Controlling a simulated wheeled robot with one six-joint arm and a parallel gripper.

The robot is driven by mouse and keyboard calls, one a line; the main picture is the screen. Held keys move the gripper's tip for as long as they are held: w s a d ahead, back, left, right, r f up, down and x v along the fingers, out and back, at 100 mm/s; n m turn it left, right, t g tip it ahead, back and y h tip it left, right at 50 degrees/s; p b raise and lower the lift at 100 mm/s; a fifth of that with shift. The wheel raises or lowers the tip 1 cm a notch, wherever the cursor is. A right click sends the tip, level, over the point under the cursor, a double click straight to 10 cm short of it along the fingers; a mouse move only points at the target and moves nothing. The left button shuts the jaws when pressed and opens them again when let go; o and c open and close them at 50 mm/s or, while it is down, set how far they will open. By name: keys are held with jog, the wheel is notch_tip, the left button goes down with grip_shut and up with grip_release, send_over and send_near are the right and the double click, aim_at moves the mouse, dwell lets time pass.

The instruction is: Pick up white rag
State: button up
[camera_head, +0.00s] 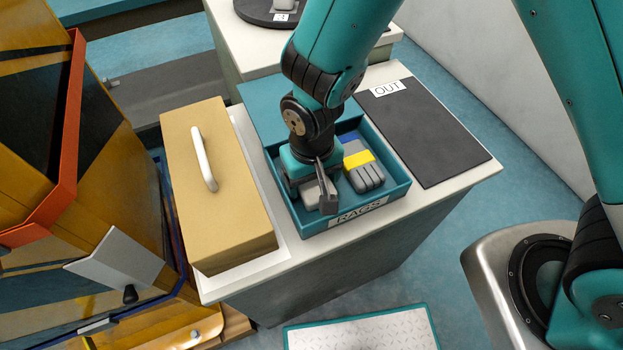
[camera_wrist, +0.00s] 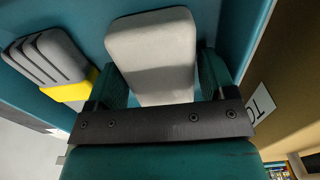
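The white rag (camera_wrist: 153,58) is a pale, rounded block lying in the blue tray marked RAGS (camera_head: 395,194). In the wrist view it lies between my gripper's two fingers (camera_wrist: 160,85), one on each side of it. My gripper (camera_head: 318,190) points down into the tray in the head view and partly hides the rag (camera_head: 310,193) there. The fingers are spread around the rag, with a narrow dark gap visible at its left side. Contact on the right side is not clear.
A grey rag with a yellow band (camera_head: 364,172) lies right beside it, with a blue-marked piece (camera_head: 348,137) behind. A tan box with a white handle (camera_head: 219,220) stands left of the tray. A dark mat marked OUT (camera_head: 430,135) is clear at the right.

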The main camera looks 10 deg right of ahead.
jog(key=c, duration=0.6)
notch_tip(320, 180, up, 28)
jog(key=shift+r+p, duration=0.1)
jog(key=shift+p, duration=0.25)
